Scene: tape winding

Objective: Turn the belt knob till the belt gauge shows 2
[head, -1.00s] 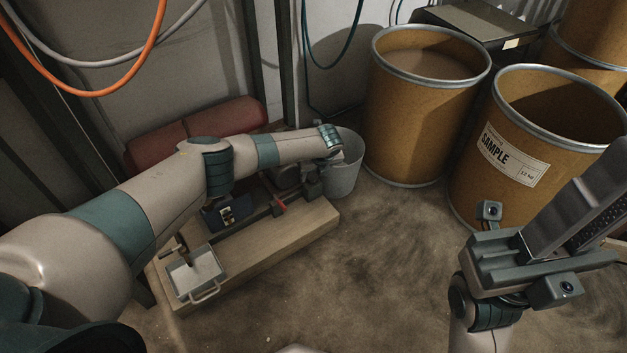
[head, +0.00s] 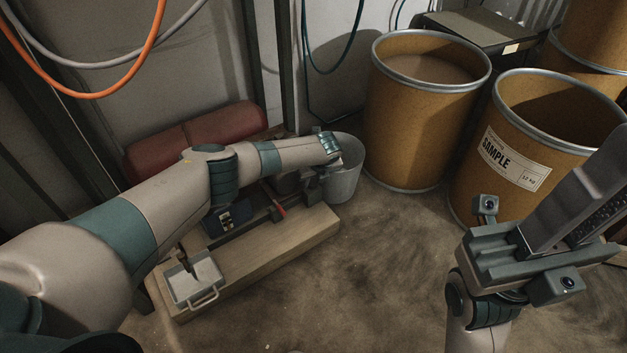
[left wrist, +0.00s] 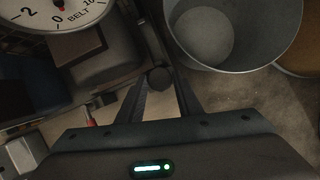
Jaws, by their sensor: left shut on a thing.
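The belt gauge (left wrist: 62,14), a white dial marked BELT, is cut off at the top left of the left wrist view. Its 0, 2 and 10 show, with a bit of red at the top edge; the reading cannot be told. The dark round belt knob (left wrist: 158,78) sits below and right of it, at the tips of my left gripper (left wrist: 160,92), which is shut on it. In the head view my left gripper (head: 325,168) is small and partly hidden by its wrist beside the machine. My right gripper (head: 580,205) is raised at the right, away from the machine; its jaw gap is unclear.
A grey bucket (head: 345,180) stands right behind the knob; it also fills the wrist view's top right (left wrist: 240,58). A red lever (head: 280,210) and a metal tray (head: 181,293) are on the wooden base (head: 255,258). Fibre drums (head: 415,125) stand at the right. The front floor is clear.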

